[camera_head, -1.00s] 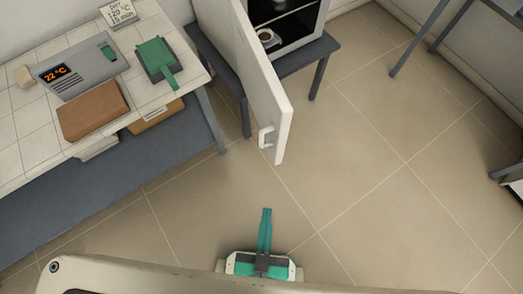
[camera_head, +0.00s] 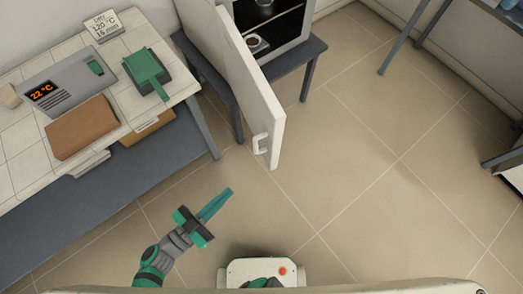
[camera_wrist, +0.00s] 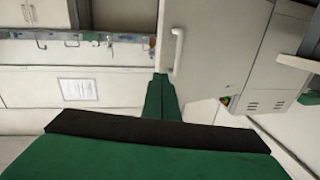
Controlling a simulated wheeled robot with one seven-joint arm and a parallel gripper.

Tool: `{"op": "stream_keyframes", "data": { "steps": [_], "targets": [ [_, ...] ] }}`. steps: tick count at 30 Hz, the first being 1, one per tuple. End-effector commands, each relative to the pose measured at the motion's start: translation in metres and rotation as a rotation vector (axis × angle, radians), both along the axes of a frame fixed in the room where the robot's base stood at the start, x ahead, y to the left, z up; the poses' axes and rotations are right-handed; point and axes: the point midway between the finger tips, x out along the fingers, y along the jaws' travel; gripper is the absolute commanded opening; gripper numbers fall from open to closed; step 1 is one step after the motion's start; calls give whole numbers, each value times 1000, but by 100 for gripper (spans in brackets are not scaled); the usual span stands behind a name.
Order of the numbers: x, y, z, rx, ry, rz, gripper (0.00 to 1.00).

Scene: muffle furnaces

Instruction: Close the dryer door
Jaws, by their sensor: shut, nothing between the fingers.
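The dryer door (camera_head: 252,85) is a pale panel standing wide open, swung out toward me from the dryer (camera_head: 275,35) on its dark stand. Its white handle (camera_head: 260,144) is near the free end. The dark inside shows shelves with small vessels. My gripper (camera_head: 228,192) is shut and empty, below and left of the door's free end and apart from it in the head view. In the wrist view, the door (camera_wrist: 215,50) rises behind the green fingers (camera_wrist: 162,76), with its handle (camera_wrist: 177,50) just above the fingertips.
A tiled bench (camera_head: 20,145) at the left carries a grey device (camera_head: 70,85) reading 22 °C, a brown block (camera_head: 82,127), a green item (camera_head: 147,70) and a sign (camera_head: 103,24). The floor (camera_head: 350,200) right of the door is clear.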

Motion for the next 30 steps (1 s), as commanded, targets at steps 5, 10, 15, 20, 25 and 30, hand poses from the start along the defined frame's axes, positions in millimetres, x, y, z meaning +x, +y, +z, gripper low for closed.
{"op": "stream_keyframes", "data": {
  "steps": [5,10,15,20,25,30],
  "targets": [
    [44,8,7,-21,8,-210,0],
    [71,9,14,-37,31,-339,0],
    [84,7,17,-45,46,-396,0],
    [89,-3,18,-47,48,-405,0],
    [99,-28,18,-48,47,-404,0],
    [111,-58,18,-48,46,-403,0]
  ]
}}
